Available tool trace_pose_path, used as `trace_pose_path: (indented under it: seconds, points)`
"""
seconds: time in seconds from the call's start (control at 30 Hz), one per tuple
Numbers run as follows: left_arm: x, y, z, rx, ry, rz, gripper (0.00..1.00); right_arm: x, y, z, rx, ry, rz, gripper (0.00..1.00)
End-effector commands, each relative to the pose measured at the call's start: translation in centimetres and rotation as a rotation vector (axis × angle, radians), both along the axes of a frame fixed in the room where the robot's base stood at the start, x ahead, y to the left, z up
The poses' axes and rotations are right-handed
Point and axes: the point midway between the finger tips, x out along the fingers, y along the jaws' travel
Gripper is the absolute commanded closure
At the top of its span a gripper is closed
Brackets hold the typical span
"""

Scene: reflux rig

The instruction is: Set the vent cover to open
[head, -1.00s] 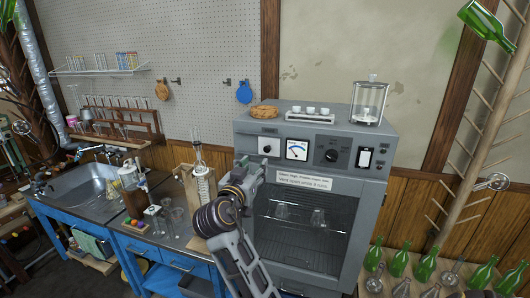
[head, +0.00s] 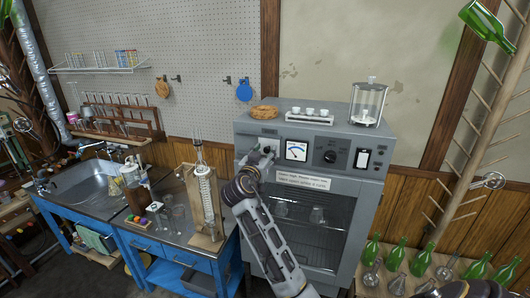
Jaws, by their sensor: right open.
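The grey oven-like cabinet (head: 380,200) has a front panel with a white-plated control at its left end, a meter, a black dial and a switch. The left control (head: 268,144) is the likeliest vent cover, but its lettering is too small to read. My right gripper (head: 259,156) is open at this control, just in front of or touching it; I cannot tell which. The gripper hides the control's lower part, so its setting is unclear. My left gripper is not in view.
A paper label (head: 304,181) and a glass door (head: 315,225) are below the panel. A cork ring (head: 264,112), small cups and a glass jar (head: 368,102) stand on top. Glassware (head: 205,200) crowds the bench at left; green bottles (head: 398,260) stand at lower right.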

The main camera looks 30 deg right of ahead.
Motion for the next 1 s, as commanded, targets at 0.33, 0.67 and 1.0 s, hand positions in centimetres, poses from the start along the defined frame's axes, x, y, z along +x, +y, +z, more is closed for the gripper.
trace_pose_path:
  seconds: [0.33,0.67,1.0]
  points:
    - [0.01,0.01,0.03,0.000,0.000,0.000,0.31,0.13,-0.17,-0.03,0.000,0.000,0.000,0.57]
    - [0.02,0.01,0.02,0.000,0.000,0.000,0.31,0.12,-0.16,-0.03,0.000,0.000,0.000,0.99]
    - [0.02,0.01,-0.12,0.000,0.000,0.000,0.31,0.26,-0.04,-0.08,0.000,0.000,0.000,1.00]
